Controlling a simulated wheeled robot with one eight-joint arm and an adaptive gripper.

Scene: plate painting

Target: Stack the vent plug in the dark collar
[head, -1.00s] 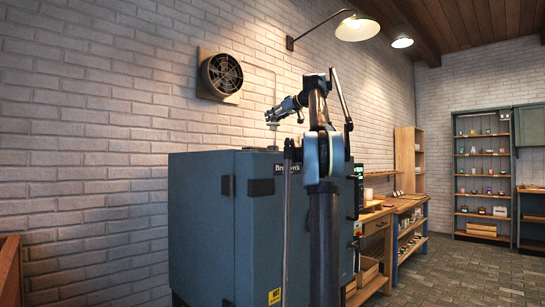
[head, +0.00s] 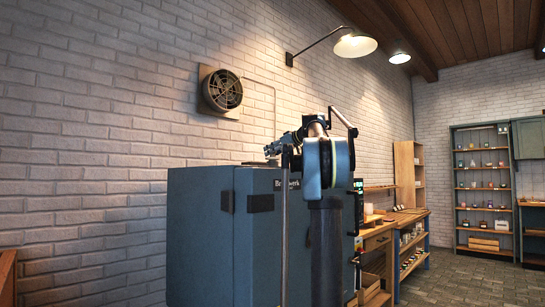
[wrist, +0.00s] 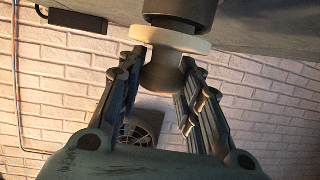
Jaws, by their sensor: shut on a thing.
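The vent plug shows in the wrist view as a rounded grey-brown knob (wrist: 163,76) with a pale flange (wrist: 170,39). My gripper (wrist: 160,72) is shut on the knob, one finger on each side. The dark collar (wrist: 181,12) is at the top edge of the wrist view, directly against the flange in the picture; I cannot tell whether the plug is seated in it. In the head view my gripper (head: 272,149) is low over the top of the blue-grey kiln (head: 205,235), and the plug and collar are too small to make out.
A round wall fan (head: 222,91) is on the white brick wall behind the kiln. A wooden workbench (head: 395,222) and shelves (head: 483,185) stand to the right. A lamp (head: 354,45) hangs above.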

